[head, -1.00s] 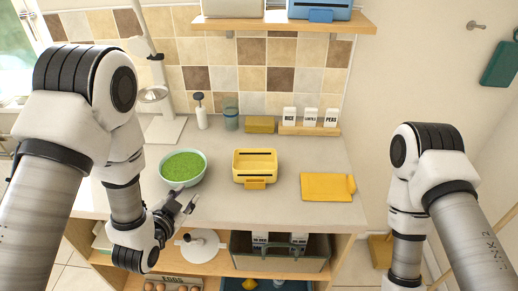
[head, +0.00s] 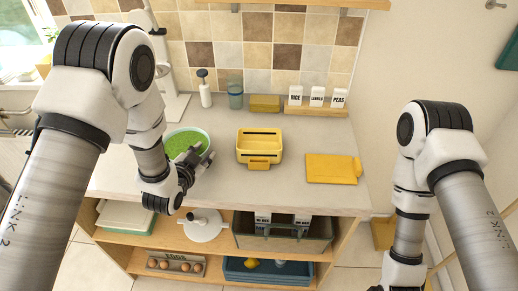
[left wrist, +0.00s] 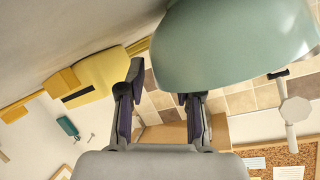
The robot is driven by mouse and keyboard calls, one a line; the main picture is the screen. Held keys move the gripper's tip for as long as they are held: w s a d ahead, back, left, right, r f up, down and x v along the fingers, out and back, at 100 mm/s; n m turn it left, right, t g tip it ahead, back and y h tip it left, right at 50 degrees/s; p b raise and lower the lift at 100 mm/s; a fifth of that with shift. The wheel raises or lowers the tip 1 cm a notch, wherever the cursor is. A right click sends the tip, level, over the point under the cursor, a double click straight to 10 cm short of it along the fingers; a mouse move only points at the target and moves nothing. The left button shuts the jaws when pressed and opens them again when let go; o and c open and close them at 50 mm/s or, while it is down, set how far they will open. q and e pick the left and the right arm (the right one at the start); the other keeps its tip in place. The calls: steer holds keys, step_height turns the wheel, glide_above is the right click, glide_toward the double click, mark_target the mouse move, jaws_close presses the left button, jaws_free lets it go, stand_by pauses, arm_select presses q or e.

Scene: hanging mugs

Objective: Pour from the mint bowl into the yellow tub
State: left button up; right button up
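The mint bowl (head: 172,132), filled with green bits, stands on the counter at the left in the head view. My left gripper (head: 203,163) is at its right front side and covers part of it. In the left wrist view the bowl's smooth outer wall (left wrist: 230,45) fills the upper right. The fingers of my left gripper (left wrist: 162,95) are apart there, with the right finger close to the bowl; contact is unclear. The yellow tub (head: 260,140) stands on the counter to the right of the bowl. Only a dark sliver of my right gripper (head: 376,288) shows at the bottom edge.
A yellow folded cloth (head: 330,169) lies right of the tub. A soap pump (head: 205,92), a glass (head: 235,95), a yellow sponge (head: 264,103) and labelled jars (head: 316,98) line the back. The shelf below holds a white lid-like object (head: 203,228). Counter before the tub is clear.

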arm_select(q)
steer(key=shift+w, duration=0.1)
jaws_close()
steer(key=shift+r+p, duration=1.8)
steer(key=shift+r, duration=0.75)
steer(key=shift+f, duration=0.1)
